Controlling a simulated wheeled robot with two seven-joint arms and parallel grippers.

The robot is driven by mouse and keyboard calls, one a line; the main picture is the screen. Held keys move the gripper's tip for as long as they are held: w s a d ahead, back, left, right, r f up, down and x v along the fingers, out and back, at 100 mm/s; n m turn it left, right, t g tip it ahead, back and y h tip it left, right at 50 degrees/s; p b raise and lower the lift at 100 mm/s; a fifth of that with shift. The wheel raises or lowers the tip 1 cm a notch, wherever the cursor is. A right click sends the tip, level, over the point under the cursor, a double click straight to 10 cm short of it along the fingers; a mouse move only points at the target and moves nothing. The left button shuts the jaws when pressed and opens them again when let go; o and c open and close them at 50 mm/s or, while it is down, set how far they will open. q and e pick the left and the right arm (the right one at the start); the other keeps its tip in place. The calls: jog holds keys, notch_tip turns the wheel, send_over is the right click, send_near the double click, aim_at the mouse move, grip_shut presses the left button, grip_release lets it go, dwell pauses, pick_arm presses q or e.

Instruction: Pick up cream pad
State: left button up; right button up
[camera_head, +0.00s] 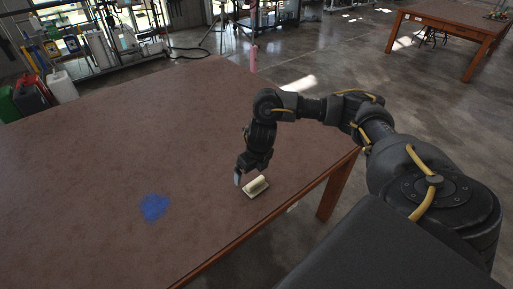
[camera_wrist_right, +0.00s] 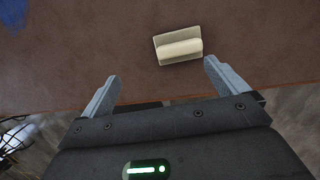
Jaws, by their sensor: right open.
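The cream pad (camera_head: 256,187) lies on the brown table near its front right edge. It has a flat base with a raised rounded bar on top. In the right wrist view the cream pad (camera_wrist_right: 178,46) lies beyond the fingertips, closer to the right finger, with nothing touching it. My right gripper (camera_head: 240,178) points down just to the left of the pad in the head view. In the wrist view my right gripper (camera_wrist_right: 162,72) has its fingers wide apart with nothing between them. My left gripper is not in view.
The brown table (camera_head: 90,170) is mostly bare. A blue patch (camera_head: 154,207) lies on it left of the pad. A pink bottle-like object (camera_head: 254,58) shows at the far edge. Another table (camera_head: 450,20) stands far off at the upper right.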

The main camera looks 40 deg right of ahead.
aim_at(256, 181)
jog(key=shift+h, duration=0.3)
jog(key=d+f, duration=0.1)
jog(key=f, duration=0.2)
jog(key=d+f+b, duration=0.1)
jog(key=shift+w+d+f, duration=0.2)
jog(key=shift+w+d, duration=0.1)
jog(key=shift+w+d+f+p, duration=0.1)
jog(key=shift+w+f+p, duration=0.15)
jog(key=shift+f, duration=1.05)
jog(key=shift+w+f+p, duration=0.15)
jog(key=shift+f+p, duration=0.05)
jog(key=shift+f, duration=1.1)
jog(key=shift+c, duration=0.5)
jog(key=c, duration=1)
